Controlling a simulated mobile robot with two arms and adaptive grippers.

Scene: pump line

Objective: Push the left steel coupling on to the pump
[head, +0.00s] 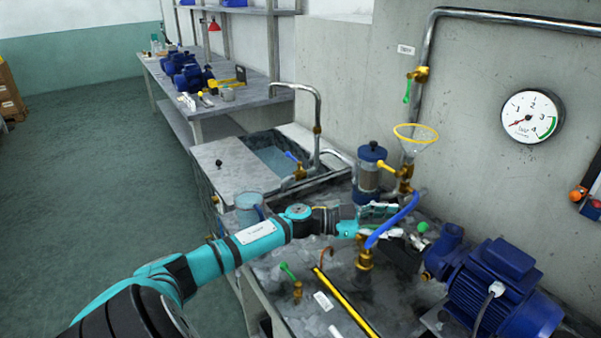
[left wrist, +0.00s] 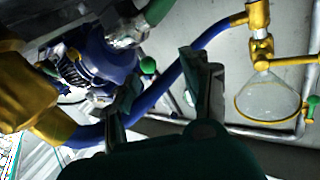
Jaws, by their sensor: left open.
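The blue pump (head: 500,285) stands at the right of the bench in the head view; its blue body also shows in the left wrist view (left wrist: 98,62). A steel fitting, apparently the left coupling (head: 418,242), is just left of the pump's inlet; a steel fitting also shows in the left wrist view (left wrist: 125,32). Whether it is seated on the pump cannot be told. My left gripper (head: 380,221) is open beside the blue hose (head: 395,222). In the left wrist view the hose passes across the gap between its fingers (left wrist: 162,80). My right gripper is not in view.
A brass valve (head: 365,255) stands below the hose. A glass funnel with a yellow rim (head: 416,133) and a blue-capped filter (head: 370,170) stand behind. A yellow bar (head: 345,300) lies in front. A sink (head: 275,160) is further left.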

